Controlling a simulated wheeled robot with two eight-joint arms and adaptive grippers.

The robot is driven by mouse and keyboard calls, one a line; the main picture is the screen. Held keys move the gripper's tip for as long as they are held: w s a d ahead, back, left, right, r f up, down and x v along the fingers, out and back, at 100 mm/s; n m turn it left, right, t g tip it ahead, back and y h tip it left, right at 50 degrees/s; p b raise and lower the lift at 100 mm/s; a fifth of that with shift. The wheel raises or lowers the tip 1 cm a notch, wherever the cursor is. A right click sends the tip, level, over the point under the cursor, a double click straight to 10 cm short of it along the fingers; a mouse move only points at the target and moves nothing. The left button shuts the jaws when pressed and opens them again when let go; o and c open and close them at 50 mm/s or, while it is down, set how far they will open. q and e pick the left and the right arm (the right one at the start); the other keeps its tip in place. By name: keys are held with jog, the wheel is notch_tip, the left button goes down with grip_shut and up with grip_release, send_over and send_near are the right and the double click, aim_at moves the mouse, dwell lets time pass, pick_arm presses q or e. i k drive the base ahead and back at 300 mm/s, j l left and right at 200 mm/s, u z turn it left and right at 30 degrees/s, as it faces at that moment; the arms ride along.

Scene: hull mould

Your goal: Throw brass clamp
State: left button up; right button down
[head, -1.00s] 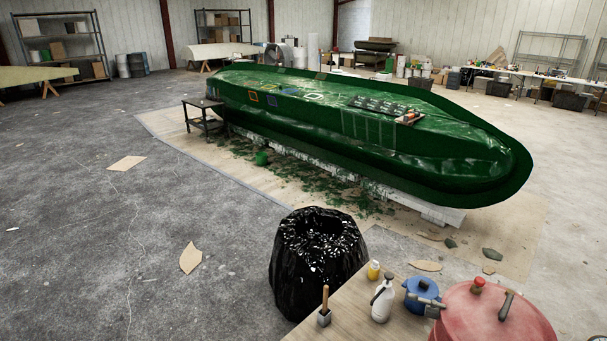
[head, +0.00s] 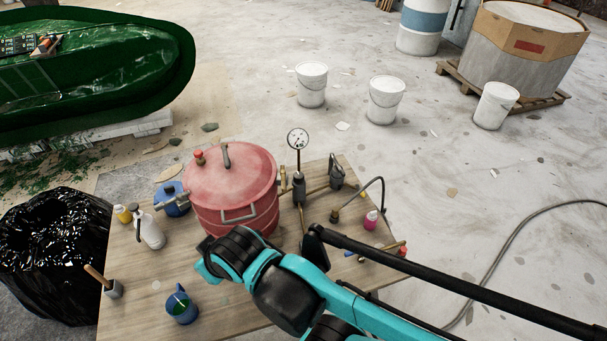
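I cannot pick out the brass clamp for certain. Small brass-coloured parts (head: 302,218) show around the pressure gauge assembly (head: 298,180) on the wooden table (head: 165,275), too small to tell apart. My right arm, teal and black, comes in from the lower right across the table, its far end just in front of the red pot (head: 232,180). No fingers show on it. My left gripper is not in view. An open black bin bag (head: 45,255) stands on the floor at the table's left side.
White buckets (head: 386,100) stand on the floor behind. A hose (head: 520,225) lies at right.

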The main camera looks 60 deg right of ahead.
aim_at(283, 173)
jog(key=z, duration=1.7)
